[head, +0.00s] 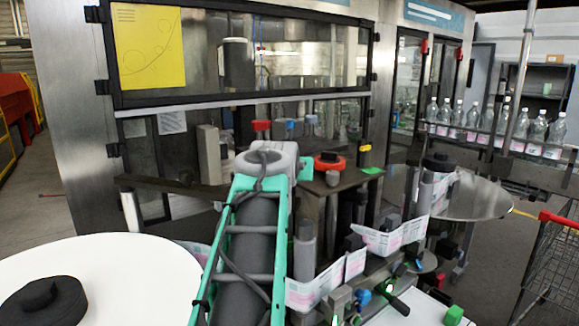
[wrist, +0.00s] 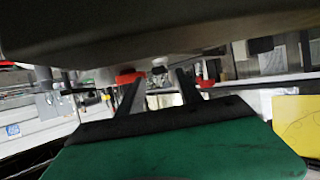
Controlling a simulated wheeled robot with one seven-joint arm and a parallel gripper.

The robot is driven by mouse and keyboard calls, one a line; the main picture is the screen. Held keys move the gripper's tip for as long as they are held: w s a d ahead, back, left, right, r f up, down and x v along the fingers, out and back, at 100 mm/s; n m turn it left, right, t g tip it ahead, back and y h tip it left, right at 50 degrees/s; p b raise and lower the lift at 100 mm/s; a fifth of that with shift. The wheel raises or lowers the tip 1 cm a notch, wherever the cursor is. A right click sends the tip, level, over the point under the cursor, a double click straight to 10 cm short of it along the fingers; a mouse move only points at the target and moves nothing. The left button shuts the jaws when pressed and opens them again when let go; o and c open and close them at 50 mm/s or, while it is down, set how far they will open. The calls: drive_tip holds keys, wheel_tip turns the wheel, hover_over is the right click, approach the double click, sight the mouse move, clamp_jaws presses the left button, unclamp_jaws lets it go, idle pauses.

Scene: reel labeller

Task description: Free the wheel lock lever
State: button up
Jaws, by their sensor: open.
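I cannot pick out the wheel lock lever for certain in either view. In the head view, a small black handle (head: 398,306) sticks out low on the labeller, near a blue knob (head: 362,297) and a green knob (head: 453,314). My gripper (wrist: 158,76) shows in the wrist view with two dark fingers apart and nothing visible between them. A large dark surface hangs close above the fingers. In the head view, my arm reaches up toward the machine and its end hides the gripper.
A white round table (head: 130,265) with a black hub (head: 42,303) stands at front left. Label strip (head: 392,238) runs over the rollers at right. A glazed cabinet carries a yellow sheet (head: 149,47). Bottles (head: 472,119) stand at back right, a cart (head: 552,262) at the right edge.

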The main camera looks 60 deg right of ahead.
drive_tip(key=shift+x, duration=1)
clamp_jaws()
idle(0.7)
